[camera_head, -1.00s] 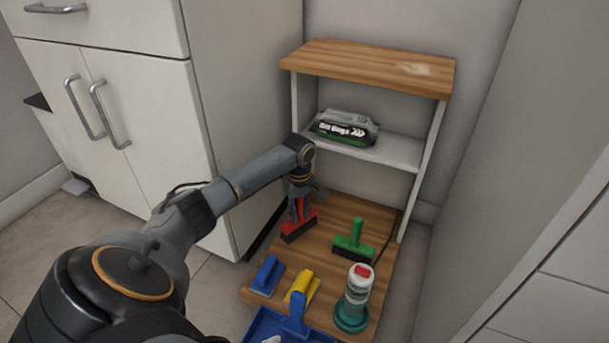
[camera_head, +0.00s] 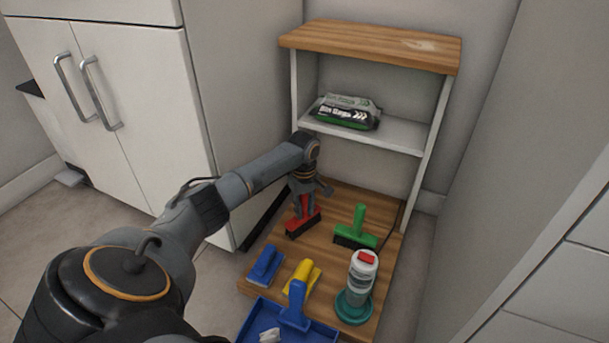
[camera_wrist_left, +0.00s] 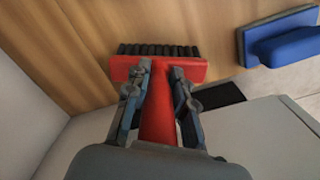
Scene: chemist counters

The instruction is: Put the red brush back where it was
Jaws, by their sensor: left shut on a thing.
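The red brush (camera_head: 304,222) is upright on the left back part of the low wooden shelf board (camera_head: 333,205), bristles down at or just above the wood; I cannot tell if they touch. My left gripper (camera_head: 305,205) points down and is shut on the brush's handle. In the left wrist view the red brush (camera_wrist_left: 158,70) sits between the two fingers of the gripper (camera_wrist_left: 160,85), its black bristles facing the wood. My right gripper is not in view.
A green brush (camera_head: 357,232) stands to the right. In front are a blue brush (camera_head: 266,264), a yellow brush (camera_head: 303,276), a bottle (camera_head: 362,275) in a teal base and a blue dustpan (camera_head: 262,322). A pack (camera_head: 346,112) lies on the upper shelf. A white cabinet (camera_head: 150,110) is close on the left.

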